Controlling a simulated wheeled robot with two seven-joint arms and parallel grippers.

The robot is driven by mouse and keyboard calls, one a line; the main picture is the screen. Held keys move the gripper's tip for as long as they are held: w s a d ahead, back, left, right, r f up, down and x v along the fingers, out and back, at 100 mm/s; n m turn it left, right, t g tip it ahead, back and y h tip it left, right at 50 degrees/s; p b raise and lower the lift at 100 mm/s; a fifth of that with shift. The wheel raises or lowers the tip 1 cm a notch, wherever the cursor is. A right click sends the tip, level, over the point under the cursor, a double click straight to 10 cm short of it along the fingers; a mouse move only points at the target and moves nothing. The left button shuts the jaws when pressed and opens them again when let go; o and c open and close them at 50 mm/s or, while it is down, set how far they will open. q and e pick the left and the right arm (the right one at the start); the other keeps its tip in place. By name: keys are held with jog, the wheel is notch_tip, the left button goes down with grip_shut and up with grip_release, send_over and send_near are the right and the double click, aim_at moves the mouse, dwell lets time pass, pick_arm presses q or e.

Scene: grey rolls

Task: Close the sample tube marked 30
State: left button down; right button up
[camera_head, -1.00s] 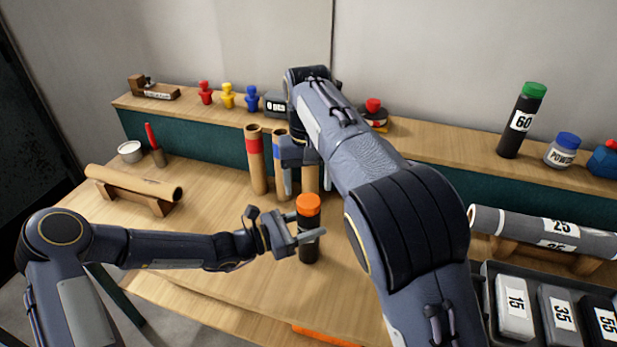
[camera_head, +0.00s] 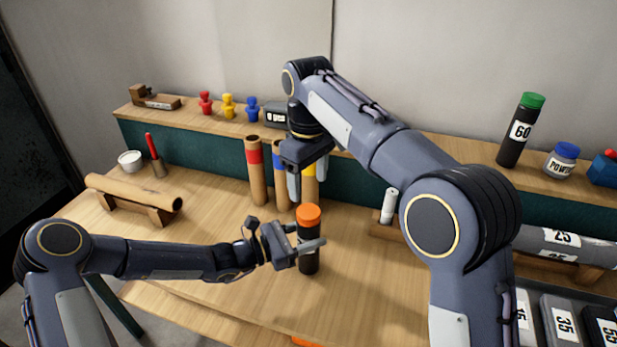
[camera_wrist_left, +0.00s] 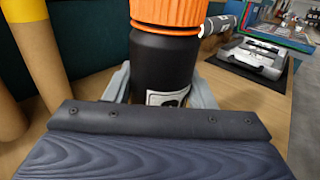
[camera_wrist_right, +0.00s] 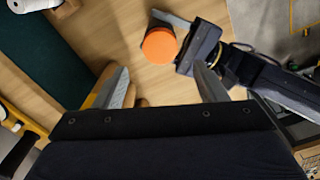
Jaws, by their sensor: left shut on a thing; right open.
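A black sample tube (camera_head: 309,255) with an orange cap (camera_head: 308,216) on its top stands upright on the bench. Its label is turned mostly out of sight, so I cannot read the number. My left gripper (camera_head: 312,245) is shut around the tube's body; in the left wrist view the black tube (camera_wrist_left: 162,72) sits between the fingers below the ribbed orange cap (camera_wrist_left: 168,12). My right gripper (camera_head: 308,185) is open and empty, pointing down, above and behind the cap. In the right wrist view the orange cap (camera_wrist_right: 159,45) lies beyond the fingertips.
Cardboard tubes with red (camera_head: 255,170) and blue bands stand close behind my right gripper. A tube marked 60 (camera_head: 520,130) and a powder jar (camera_head: 562,160) stand on the back shelf. A brown roll (camera_head: 135,191) lies on a stand at left.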

aim_at(309, 211)
jog(key=shift+f, duration=3.95)
jog(key=c, duration=1)
jog(key=o, duration=1.2)
jog(key=shift+c, duration=0.2)
jog(key=shift+r, duration=0.1)
notch_tip(309, 211, up, 12)
